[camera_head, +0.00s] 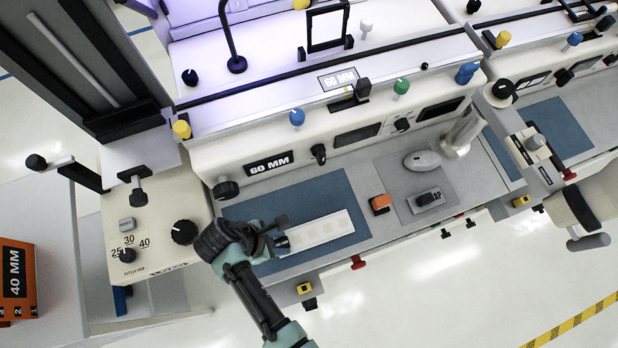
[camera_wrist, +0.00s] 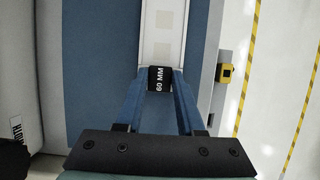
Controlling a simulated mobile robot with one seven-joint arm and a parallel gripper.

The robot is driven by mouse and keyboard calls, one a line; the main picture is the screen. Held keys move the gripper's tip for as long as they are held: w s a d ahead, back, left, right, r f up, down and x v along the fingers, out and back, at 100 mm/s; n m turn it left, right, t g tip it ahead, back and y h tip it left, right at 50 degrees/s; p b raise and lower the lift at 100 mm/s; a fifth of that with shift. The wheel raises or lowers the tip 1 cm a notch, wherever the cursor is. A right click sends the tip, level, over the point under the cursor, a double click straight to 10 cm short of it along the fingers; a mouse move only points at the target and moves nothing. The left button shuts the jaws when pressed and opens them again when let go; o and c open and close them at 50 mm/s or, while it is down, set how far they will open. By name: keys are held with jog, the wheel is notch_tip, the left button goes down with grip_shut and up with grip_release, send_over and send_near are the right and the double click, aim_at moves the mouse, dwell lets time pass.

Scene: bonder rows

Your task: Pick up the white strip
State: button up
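In the wrist view the strip (camera_wrist: 162,35) runs away from me and ends in a black tab (camera_wrist: 160,80) marked 60 MM. My gripper (camera_head: 281,242) is at the left end of the strip. Its two blue fingers (camera_wrist: 160,84) stand one on each side of the tab and appear to touch it, shut on it.
The blue mat (camera_head: 330,200) has free room behind the strip. An orange-topped block (camera_head: 380,203) and a grey tray (camera_head: 415,180) with a mouse (camera_head: 422,160) are to the right. The machine front with a 60 MM label (camera_head: 269,164) rises behind. A yellow button box (camera_head: 304,288) is on the front edge.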

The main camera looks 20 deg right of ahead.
grip_shut()
